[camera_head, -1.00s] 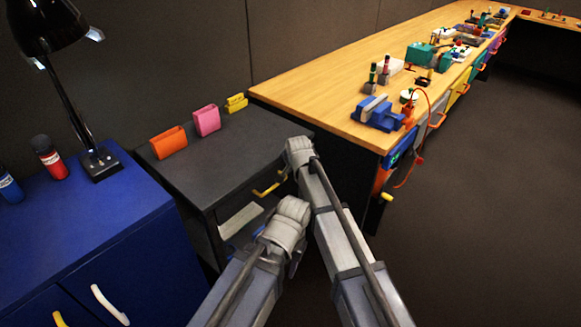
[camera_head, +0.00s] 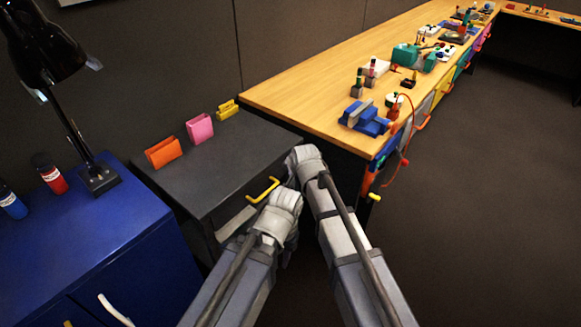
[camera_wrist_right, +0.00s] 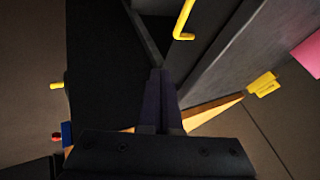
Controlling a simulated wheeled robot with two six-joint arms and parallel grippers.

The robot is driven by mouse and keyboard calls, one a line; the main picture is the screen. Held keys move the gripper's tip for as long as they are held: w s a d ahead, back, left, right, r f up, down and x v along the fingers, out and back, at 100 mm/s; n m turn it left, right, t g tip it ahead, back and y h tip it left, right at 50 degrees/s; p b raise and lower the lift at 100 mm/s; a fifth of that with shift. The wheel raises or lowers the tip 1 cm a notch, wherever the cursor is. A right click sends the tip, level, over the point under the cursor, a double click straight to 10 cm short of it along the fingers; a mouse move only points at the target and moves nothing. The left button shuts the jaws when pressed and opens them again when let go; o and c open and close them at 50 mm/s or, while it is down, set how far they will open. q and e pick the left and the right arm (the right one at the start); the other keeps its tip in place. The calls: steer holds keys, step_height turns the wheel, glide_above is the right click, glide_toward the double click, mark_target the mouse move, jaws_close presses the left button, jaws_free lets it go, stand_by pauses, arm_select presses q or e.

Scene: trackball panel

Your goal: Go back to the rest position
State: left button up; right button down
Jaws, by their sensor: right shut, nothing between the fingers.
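My right gripper (camera_wrist_right: 160,95) is shut and empty in the right wrist view, with its dark fingers together. It is beside the dark cabinet front, near a yellow handle. In the head view, my right arm (camera_head: 335,220) reaches forward toward the dark cabinet's right front corner, and its fingers are hidden by the wrist. My left arm (camera_head: 255,255) lies just left of it, its wrist close to the right arm. The left fingers are hidden below and behind the wrist, so their opening does not show.
The dark grey cabinet (camera_head: 235,150) carries orange, pink and yellow holders. A blue cabinet (camera_head: 110,230) with a black lamp (camera_head: 75,130) and bottles stands left. A wooden bench (camera_head: 300,95) with a blue vise (camera_head: 362,120) runs to the back right. The floor (camera_head: 480,200) on the right is clear.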

arm_select(q)
steer(key=shift+r, duration=0.5)
arm_select(e)
steer(key=shift+s+d+r, duration=0.1)
steer(key=shift+s+r, duration=0.3)
steer(key=shift+r, duration=0.1)
steer(key=s+d+f+n+g+h, duration=0.1)
steer(key=s+d+f+n+g, duration=0.15)
steer(key=s+d, duration=0.8)
steer(key=s+d+f+n+g+h, duration=0.1)
steer(key=s+d+f+n+g, duration=0.2)
steer(key=s+d, duration=0.75)
arm_select(q)
step_height(320, 180, up, 12)
steer(key=p, duration=1.2)
steer(key=shift+f, duration=0.2)
arm_select(e)
steer(key=s+a+r+n+g+h, duration=0.1)
steer(key=s+a+r+n, duration=0.3)
steer(key=a+r, duration=0.8)
steer(key=shift+s+r+g, duration=0.45)
steer(key=shift+s, duration=0.75)
